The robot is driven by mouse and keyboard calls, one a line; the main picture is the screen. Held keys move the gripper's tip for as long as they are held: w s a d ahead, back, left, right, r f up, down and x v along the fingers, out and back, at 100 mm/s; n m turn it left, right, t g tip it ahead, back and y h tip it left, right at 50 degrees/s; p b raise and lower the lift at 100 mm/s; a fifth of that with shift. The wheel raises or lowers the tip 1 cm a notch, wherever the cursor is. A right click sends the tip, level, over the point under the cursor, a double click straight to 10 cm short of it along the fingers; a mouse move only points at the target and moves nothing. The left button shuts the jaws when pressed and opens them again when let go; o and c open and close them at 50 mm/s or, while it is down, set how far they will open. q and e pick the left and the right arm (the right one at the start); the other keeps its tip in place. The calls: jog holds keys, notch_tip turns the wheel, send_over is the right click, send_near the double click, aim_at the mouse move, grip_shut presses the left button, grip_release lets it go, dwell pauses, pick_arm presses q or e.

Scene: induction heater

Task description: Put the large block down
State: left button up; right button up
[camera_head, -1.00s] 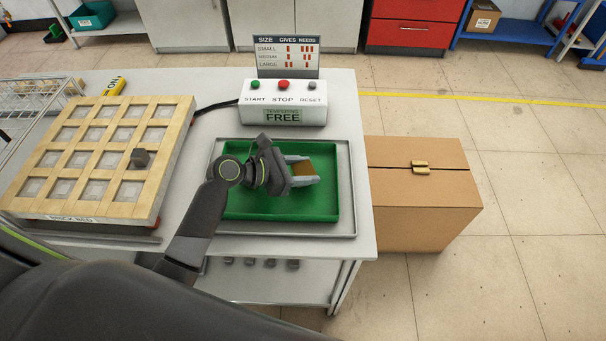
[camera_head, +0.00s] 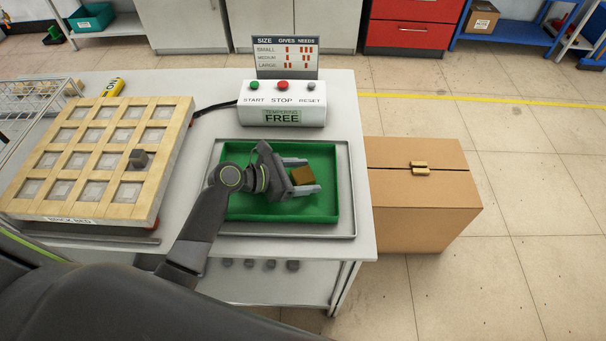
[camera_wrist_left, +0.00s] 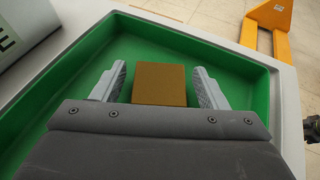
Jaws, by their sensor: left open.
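The large block is a brown, square-faced block (camera_head: 302,175) in the green tray (camera_head: 240,207). My left gripper (camera_head: 303,175) is over the tray with its fingers open, one on each side of the block. In the left wrist view the block (camera_wrist_left: 160,84) lies between the two grey fingers (camera_wrist_left: 160,88), with a visible gap on both sides. The block appears to rest on the tray floor, though its underside is hidden. My right gripper is not in view.
The brick bed (camera_head: 100,160) with a small dark block (camera_head: 140,158) stands to the left. A control box (camera_head: 283,103) with START, STOP and RESET buttons is behind the tray, its display reading FREE. A cardboard box (camera_head: 420,200) stands right of the table.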

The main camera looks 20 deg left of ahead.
pick_arm(q)
jog(key=v, duration=1.2)
dwell(0.3)
